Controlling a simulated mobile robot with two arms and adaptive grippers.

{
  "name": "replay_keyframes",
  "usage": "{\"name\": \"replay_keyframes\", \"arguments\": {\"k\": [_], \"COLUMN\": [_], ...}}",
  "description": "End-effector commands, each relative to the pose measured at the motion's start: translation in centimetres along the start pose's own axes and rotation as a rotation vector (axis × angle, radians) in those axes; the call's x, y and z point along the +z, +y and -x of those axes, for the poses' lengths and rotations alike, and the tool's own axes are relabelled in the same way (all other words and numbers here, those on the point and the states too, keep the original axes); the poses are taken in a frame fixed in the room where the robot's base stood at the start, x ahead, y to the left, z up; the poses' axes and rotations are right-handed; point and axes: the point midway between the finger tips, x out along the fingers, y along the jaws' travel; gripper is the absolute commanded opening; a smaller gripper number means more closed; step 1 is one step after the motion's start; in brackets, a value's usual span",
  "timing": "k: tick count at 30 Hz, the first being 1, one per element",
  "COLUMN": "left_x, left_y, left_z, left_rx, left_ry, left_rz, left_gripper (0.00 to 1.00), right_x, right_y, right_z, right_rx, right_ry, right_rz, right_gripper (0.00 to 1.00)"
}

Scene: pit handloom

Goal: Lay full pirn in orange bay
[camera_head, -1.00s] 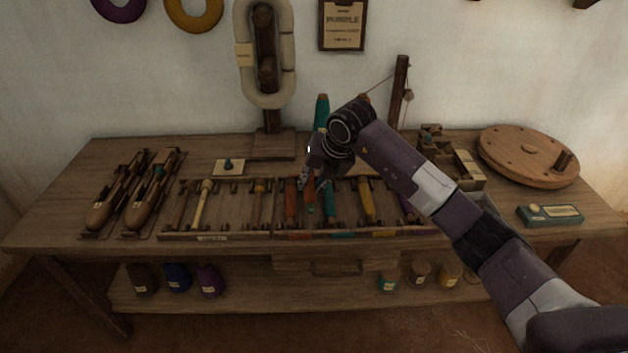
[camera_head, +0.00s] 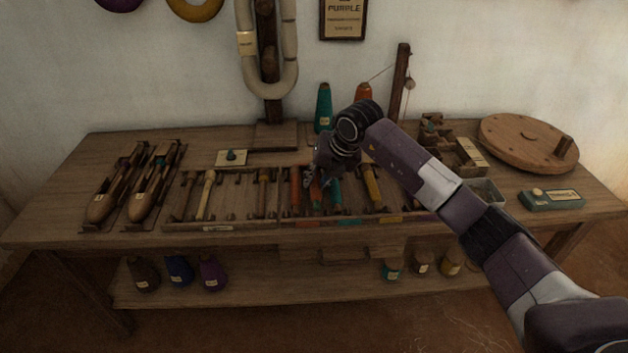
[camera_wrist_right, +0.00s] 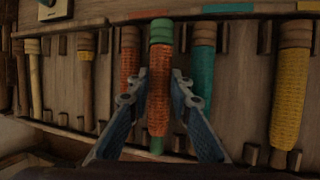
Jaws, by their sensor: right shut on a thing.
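My right gripper (camera_head: 314,184) is shut on an orange pirn (camera_wrist_right: 159,90) with green ends. In the right wrist view, the fingers (camera_wrist_right: 159,98) stand on either side of it. The held pirn is over the divided tray (camera_head: 240,224). Under and beside it lie another orange pirn (camera_head: 295,188), also partly behind the left finger in the wrist view (camera_wrist_right: 130,62), a teal pirn (camera_head: 335,193) and a yellow pirn (camera_head: 371,187). Coloured strips, orange (camera_wrist_right: 148,15) and teal (camera_wrist_right: 228,8), mark bays. I cannot tell whether the held pirn touches the tray. My left gripper is not in view.
Two wooden shuttles (camera_head: 103,205) lie at the left. Upright teal (camera_head: 323,108) and orange (camera_head: 363,93) cones stand behind my gripper.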

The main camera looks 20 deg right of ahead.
Motion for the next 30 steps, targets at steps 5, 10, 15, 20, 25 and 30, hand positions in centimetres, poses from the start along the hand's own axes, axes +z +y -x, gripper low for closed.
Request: {"name": "replay_keyframes", "arguments": {"k": [5, 10, 15, 20, 25, 30], "left_x": [-0.04, -0.06, -0.06, -0.06, -0.05, -0.03], "left_y": [-0.01, 0.00, 0.01, 0.01, 0.02, 0.02], "left_z": [0.10, 0.11, 0.10, 0.10, 0.08, 0.07], "left_rx": [0.000, 0.000, 0.000, 0.000, 0.000, 0.000], "left_ry": [0.001, 0.001, 0.002, 0.002, 0.001, 0.001], "left_rz": [0.000, 0.000, 0.000, 0.000, 0.000, 0.000], "left_gripper": [0.25, 0.25, 0.25, 0.25, 0.25, 0.25], "right_x": [0.02, 0.02, 0.02, 0.00, -0.04, -0.05], "right_y": [-0.04, -0.03, -0.02, -0.02, -0.07, -0.10], "right_z": [0.00, 0.00, 0.00, -0.01, -0.06, -0.07], "right_rx": [0.000, 0.000, 0.001, 0.000, -0.001, -0.002], "right_ry": [0.000, 0.000, 0.000, 0.000, 0.001, 0.002], "right_rz": [0.000, 0.000, 0.000, 0.000, 0.000, -0.001], "right_gripper": [0.00, 0.00, 0.28, 0.39, 0.41, 0.50]}}
